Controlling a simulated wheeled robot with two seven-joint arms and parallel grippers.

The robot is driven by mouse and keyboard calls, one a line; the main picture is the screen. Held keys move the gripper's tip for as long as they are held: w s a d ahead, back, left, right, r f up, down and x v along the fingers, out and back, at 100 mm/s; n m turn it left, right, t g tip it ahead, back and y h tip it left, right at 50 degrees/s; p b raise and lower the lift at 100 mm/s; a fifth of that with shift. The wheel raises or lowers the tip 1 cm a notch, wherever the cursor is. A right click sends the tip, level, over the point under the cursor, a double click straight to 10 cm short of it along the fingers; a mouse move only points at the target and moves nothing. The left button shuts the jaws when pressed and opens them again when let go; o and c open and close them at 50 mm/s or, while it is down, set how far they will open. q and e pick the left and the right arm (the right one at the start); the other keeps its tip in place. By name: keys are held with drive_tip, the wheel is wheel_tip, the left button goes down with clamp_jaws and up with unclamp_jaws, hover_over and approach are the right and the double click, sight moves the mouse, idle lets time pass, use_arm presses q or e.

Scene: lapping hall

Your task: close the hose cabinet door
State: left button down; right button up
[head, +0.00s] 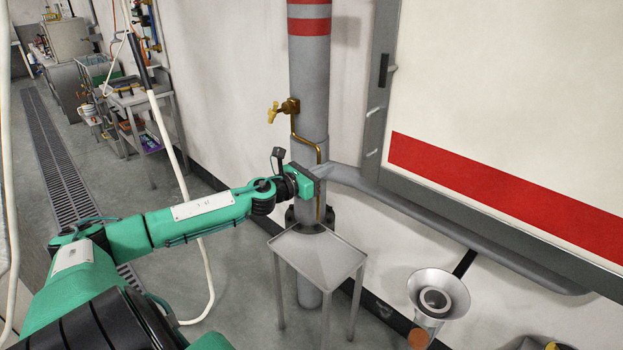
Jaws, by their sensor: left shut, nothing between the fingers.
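The hose cabinet door (500,100) appears to be the large white panel with a red stripe and a grey frame at the right. A dark handle (387,69) sits on its left edge. The panel runs out of the picture at the top and right, so I cannot tell how far open it stands. My left gripper (316,183) is shut and empty, left of and below the panel, in front of the grey vertical pipe and apart from the door. My right gripper is not in view.
A grey vertical pipe (309,90) with a brass valve (282,110) stands against the wall. A small metal stand (318,258) is below my left gripper, with a metal funnel (438,293) to its right. A white hose (185,190) hangs at left. Carts line the back wall.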

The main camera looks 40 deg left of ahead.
use_arm(q)
drive_tip(key=s, duration=0.1)
drive_tip(key=s+b, duration=0.1)
drive_tip(key=s, duration=0.1)
drive_tip(key=shift+s+a, duration=0.25)
drive_tip(key=shift+a, duration=0.15)
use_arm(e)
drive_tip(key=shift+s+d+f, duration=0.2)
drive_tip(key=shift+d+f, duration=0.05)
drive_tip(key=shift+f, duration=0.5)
